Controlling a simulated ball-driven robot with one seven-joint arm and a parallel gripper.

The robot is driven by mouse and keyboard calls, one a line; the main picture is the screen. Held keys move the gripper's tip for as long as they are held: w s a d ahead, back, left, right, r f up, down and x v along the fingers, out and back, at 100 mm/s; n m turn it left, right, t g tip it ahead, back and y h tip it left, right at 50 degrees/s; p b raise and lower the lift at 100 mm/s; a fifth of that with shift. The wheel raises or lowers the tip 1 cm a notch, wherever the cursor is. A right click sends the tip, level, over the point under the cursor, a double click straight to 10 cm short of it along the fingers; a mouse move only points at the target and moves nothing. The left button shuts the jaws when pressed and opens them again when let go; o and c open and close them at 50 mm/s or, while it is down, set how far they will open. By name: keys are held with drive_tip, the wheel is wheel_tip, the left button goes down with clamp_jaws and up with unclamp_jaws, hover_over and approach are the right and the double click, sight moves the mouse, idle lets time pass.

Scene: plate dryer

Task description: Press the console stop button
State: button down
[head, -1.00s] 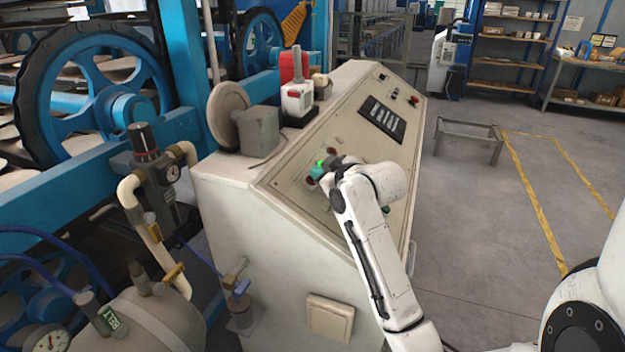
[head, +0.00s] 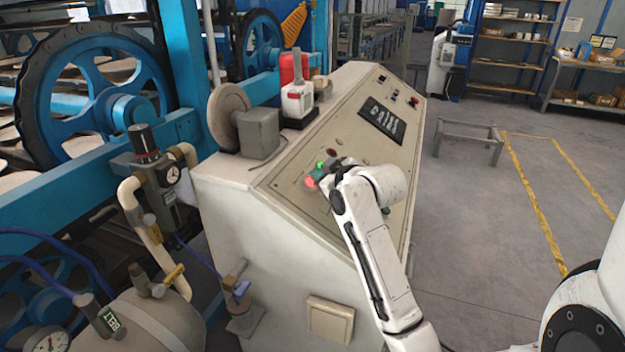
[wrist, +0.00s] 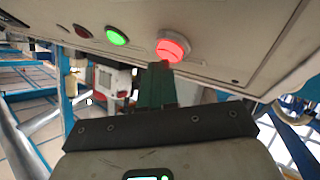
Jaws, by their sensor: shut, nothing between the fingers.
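The sloped console (head: 345,125) stands in the middle of the head view. A red button (head: 310,183) glows on its panel, with a lit green button (head: 320,165) beside it. In the wrist view the glowing red button (wrist: 173,47) is large and close, with the green button (wrist: 117,36) to its left. My gripper (head: 322,174) is at the panel beside these buttons. In the wrist view my gripper's green fingers (wrist: 157,68) are together and empty, tips at the red button's lower edge. I cannot tell whether they touch it. No button labels are readable.
A dark red button (wrist: 83,31) sits left of the green one. A red and white device (head: 297,95) and a round disc (head: 229,112) stand on the console top. Blue wheeled machinery (head: 95,85) is at left.

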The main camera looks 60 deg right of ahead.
drive_tip(key=shift+s+r+p, duration=0.35)
drive_tip(key=shift+r, duration=0.15)
drive_tip(key=r+p, duration=0.1)
drive_tip(key=s+r+p, duration=0.1)
drive_tip(key=r, duration=0.1)
drive_tip(key=s+r+p, duration=0.1)
drive_tip(key=shift+s+d+r+p, duration=0.1)
drive_tip(key=shift+s+r+p, duration=0.15)
drive_tip(key=shift+p, duration=0.1)
drive_tip(key=shift+f, duration=0.1)
idle(0.9)
